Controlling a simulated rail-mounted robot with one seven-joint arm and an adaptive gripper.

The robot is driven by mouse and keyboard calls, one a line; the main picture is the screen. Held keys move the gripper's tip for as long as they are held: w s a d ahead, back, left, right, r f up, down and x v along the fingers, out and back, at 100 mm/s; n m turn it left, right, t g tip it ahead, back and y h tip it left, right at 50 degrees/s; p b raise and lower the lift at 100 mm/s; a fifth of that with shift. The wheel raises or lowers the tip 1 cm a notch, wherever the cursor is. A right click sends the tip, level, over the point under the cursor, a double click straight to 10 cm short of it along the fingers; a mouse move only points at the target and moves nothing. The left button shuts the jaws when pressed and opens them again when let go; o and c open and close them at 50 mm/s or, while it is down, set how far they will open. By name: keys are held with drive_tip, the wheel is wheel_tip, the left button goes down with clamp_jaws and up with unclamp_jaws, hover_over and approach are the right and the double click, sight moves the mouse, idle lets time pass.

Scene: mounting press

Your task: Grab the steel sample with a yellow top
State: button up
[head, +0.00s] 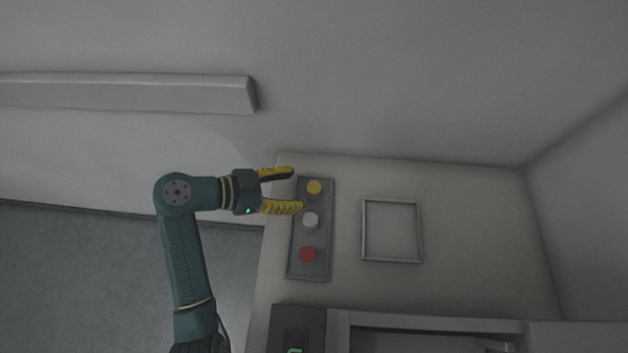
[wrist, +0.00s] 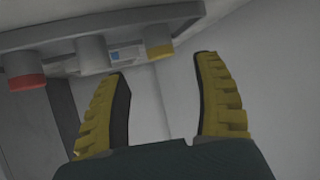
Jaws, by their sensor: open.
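The steel sample with a yellow top (head: 314,187) stands at the far end of a narrow grey holder (head: 325,233) in the head view. In the wrist view the yellow-topped sample (wrist: 158,47) is ahead of the fingers, at the top of the gap between them. My gripper (head: 297,189) is open and empty, with its fingertips just left of the yellow sample and the gap facing it. Both yellow fingers also show in the wrist view, with the open gripper (wrist: 163,67) apart from the sample. No contact is visible.
A grey-topped sample (head: 310,220) and a red-topped sample (head: 307,255) stand in the same row, the grey one close to my nearer finger. An empty square frame (head: 364,230) lies to the right. A dark panel (head: 297,330) is at the front. The wall side is clear.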

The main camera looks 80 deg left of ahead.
sight(312, 188)
drive_tip(key=b+x, duration=0.1)
drive_tip(key=x, duration=0.4)
clamp_jaws()
